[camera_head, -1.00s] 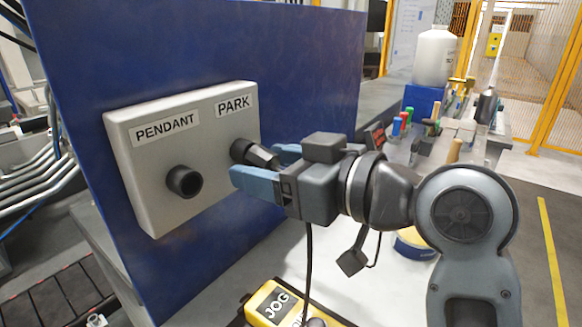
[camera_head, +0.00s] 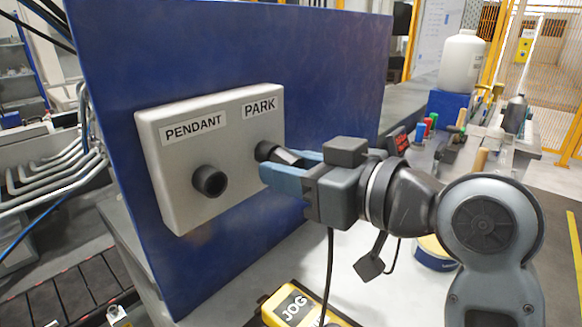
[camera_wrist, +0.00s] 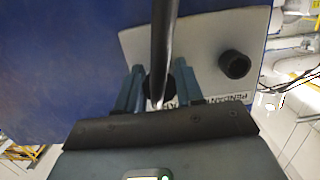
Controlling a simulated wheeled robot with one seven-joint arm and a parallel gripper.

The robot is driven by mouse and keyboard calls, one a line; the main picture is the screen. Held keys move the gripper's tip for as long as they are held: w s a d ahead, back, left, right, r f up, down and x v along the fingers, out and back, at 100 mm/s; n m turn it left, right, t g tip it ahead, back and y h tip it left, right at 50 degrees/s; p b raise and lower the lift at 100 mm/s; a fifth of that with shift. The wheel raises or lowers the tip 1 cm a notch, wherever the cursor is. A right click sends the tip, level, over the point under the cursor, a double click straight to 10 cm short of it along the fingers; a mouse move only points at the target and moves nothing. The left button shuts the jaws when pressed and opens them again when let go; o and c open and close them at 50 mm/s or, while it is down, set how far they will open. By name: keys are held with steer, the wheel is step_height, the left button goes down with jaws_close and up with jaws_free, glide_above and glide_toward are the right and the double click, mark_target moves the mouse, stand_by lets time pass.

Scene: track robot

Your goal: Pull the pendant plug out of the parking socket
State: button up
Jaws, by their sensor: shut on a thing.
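The pendant plug (camera_head: 286,157) is black and sits at the parking socket (camera_head: 264,150), under the PARK label on a light grey box (camera_head: 230,170). My gripper (camera_head: 282,161) is shut on the plug, with one blue finger on each side. In the wrist view the plug (camera_wrist: 157,88) shows dark between the two fingers, close to the box face; how deep it sits is hidden. The pendant socket (camera_head: 209,181), a black round piece under the PENDANT label, is left of the plug and uncovered; it also shows in the wrist view (camera_wrist: 235,64).
A blue panel (camera_head: 340,70) stands behind the box. A dark cable (camera_head: 329,270) hangs below my gripper, near a yellow JOG pendant (camera_head: 292,304) on the bench. A yellow-and-blue tin (camera_head: 434,254) and a black flap (camera_head: 370,265) are to the right.

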steer(key=shift+s+d, duration=0.2)
steer(key=shift+d, duration=0.1)
stand_by(0.4)
steer(key=shift+f+p+v, duration=0.15)
steer(key=shift+v, duration=0.8)
steer(key=shift+f+p+v, duration=0.15)
steer(key=shift+v, duration=0.75)
steer(key=shift+c, duration=0.2)
steer(key=shift+d, duration=0.1)
